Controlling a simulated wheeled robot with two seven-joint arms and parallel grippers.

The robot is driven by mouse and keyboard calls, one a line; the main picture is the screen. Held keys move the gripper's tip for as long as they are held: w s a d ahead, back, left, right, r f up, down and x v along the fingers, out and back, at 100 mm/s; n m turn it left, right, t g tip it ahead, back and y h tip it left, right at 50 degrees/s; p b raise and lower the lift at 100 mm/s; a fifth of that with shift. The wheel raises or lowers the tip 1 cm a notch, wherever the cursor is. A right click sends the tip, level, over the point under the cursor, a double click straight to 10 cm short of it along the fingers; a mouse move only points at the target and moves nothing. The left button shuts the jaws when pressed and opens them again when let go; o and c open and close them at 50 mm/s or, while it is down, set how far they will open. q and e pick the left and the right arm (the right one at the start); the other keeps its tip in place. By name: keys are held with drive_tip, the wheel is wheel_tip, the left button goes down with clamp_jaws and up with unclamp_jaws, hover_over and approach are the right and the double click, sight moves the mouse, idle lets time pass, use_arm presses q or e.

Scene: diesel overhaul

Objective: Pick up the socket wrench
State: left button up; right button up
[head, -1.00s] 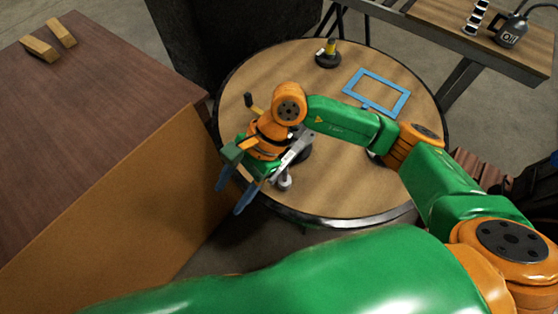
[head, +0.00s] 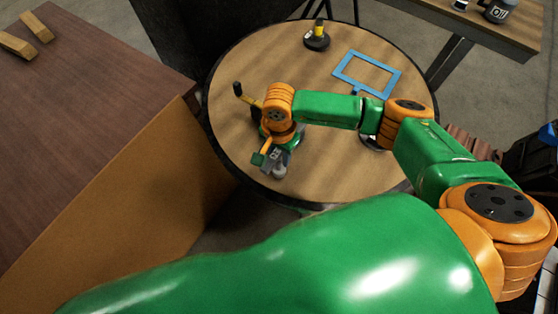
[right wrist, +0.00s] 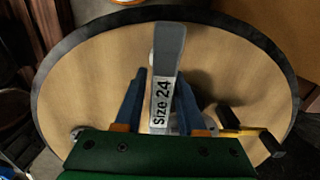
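The socket wrench is a grey bar with a white "Size 24" label. In the right wrist view the wrench (right wrist: 168,50) lies between the two blue fingers of my right gripper (right wrist: 160,78). In the head view a part of the wrench (head: 276,155) shows beside my right gripper (head: 268,165), near the round table's front left edge. The fingers stand apart on either side of the wrench, and no firm contact shows. The wrench's lower end is partly hidden by the gripper. My left gripper is not in view.
The round wooden table (head: 330,175) also holds a blue rectangular frame (head: 339,74), a yellow-topped black-based object (head: 317,38) and a yellow-and-black tool (head: 240,92). A brown wooden cabinet (head: 90,130) stands close on the left. The table's front right is clear.

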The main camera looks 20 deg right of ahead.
clamp_jaws()
idle(1.1)
